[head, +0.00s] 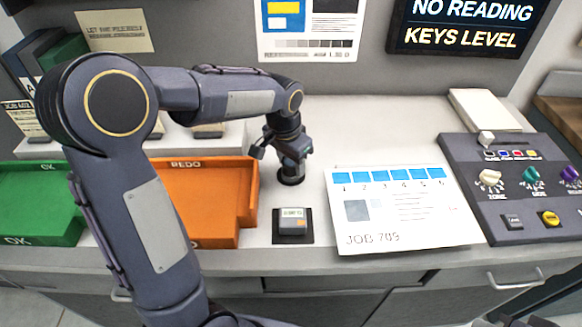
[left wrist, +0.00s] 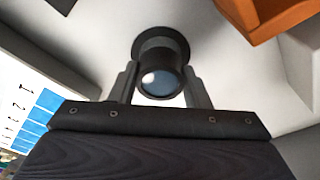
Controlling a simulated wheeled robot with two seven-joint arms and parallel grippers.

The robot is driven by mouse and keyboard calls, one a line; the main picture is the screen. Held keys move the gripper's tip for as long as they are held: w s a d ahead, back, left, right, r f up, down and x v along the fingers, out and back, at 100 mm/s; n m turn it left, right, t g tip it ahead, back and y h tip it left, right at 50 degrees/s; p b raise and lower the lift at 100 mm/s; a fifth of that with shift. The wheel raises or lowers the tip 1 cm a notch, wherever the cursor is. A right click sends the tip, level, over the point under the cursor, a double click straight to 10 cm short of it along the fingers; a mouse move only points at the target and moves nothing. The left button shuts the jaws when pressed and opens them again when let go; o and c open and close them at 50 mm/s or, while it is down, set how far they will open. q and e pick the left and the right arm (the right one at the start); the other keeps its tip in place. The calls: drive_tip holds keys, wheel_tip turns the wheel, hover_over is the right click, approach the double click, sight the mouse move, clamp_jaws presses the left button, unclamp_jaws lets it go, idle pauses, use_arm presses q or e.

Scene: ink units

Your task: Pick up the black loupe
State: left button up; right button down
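The black loupe (head: 291,173) stands upright on the pale worktop, behind the small labelled block. In the left wrist view, the loupe (left wrist: 161,72) shows its round glass lens towards the camera and a wider dark base behind. My left gripper (head: 287,157) points down over it. In the left wrist view, the fingers of my left gripper (left wrist: 160,78) lie close against the loupe's two sides and look shut on it. The loupe's base appears at worktop level.
An orange REDO tray (head: 247,205) and a green OK tray (head: 40,235) lie left. A small block (head: 292,222) on a dark pad stands in front. A JOB 709 sheet (head: 400,225) and a control panel (head: 515,230) lie right.

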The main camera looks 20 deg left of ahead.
use_arm(q)
drive_tip(key=shift+c, duration=1)
